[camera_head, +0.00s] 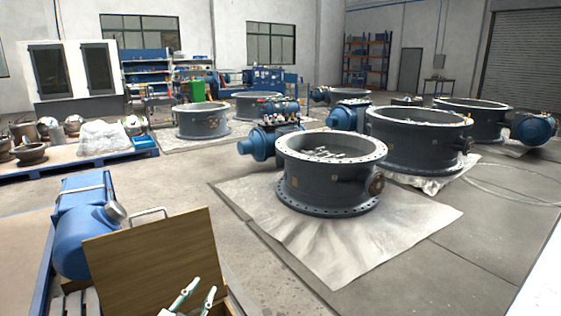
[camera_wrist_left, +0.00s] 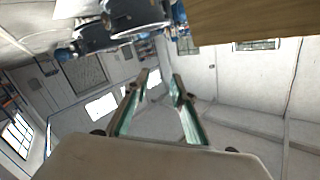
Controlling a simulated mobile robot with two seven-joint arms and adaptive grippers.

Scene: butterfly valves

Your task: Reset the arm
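My left gripper (camera_head: 198,291) shows at the bottom of the head view, in front of a brown wooden panel. Its two pale green fingers are apart with nothing between them. In the left wrist view the fingers (camera_wrist_left: 160,80) are also spread and empty, with the room's walls and windows behind them. My left arm behind the gripper is mostly out of the head view. My right gripper is in neither view.
The wooden panel (camera_head: 150,262) stands close by the left gripper, with a blue motor (camera_head: 85,232) left of it. A large grey valve body (camera_head: 330,172) stands on a sheet (camera_head: 350,250); several more stand behind. Concrete floor lies open between panel and sheet.

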